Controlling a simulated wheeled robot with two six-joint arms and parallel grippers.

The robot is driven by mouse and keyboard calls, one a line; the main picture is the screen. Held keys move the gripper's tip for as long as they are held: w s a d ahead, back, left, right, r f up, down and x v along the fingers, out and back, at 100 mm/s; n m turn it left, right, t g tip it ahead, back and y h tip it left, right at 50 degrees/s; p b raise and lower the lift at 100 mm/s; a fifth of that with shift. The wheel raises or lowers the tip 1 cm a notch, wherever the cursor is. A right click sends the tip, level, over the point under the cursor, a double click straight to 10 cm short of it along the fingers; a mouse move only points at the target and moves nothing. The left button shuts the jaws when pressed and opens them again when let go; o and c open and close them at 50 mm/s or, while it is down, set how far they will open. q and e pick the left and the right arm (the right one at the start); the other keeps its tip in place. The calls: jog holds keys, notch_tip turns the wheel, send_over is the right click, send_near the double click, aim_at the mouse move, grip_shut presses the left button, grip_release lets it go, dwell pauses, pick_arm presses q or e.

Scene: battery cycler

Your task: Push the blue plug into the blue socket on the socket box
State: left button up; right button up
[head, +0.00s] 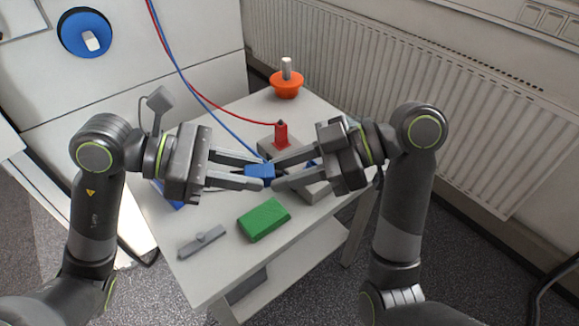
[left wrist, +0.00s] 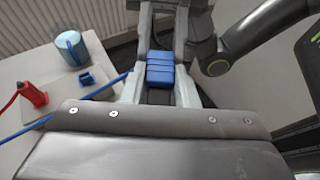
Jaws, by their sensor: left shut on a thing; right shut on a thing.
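The blue plug (head: 260,172) is held in the air between my two grippers, above the table. My left gripper (head: 262,172) is shut on it from the left and my right gripper (head: 276,172) from the right. In the left wrist view the plug (left wrist: 160,70) sits between the fingers, with a blue cable (left wrist: 106,86) running off left. The grey socket box (head: 318,192) lies behind my right gripper, mostly hidden. Its blue socket (head: 311,163) is partly covered in the head view but shows clearly in the left wrist view (left wrist: 87,78), apart from the plug.
A red plug (head: 281,136) stands upright on the socket box, its red cable running to the upper left. A green block (head: 264,219) and a grey lever-like part (head: 202,242) lie at the table's front. A radiator (head: 400,90) borders the right.

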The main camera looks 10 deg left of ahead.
pick_arm(q)
jog(key=o, duration=1)
jog(key=shift+a, duration=0.15)
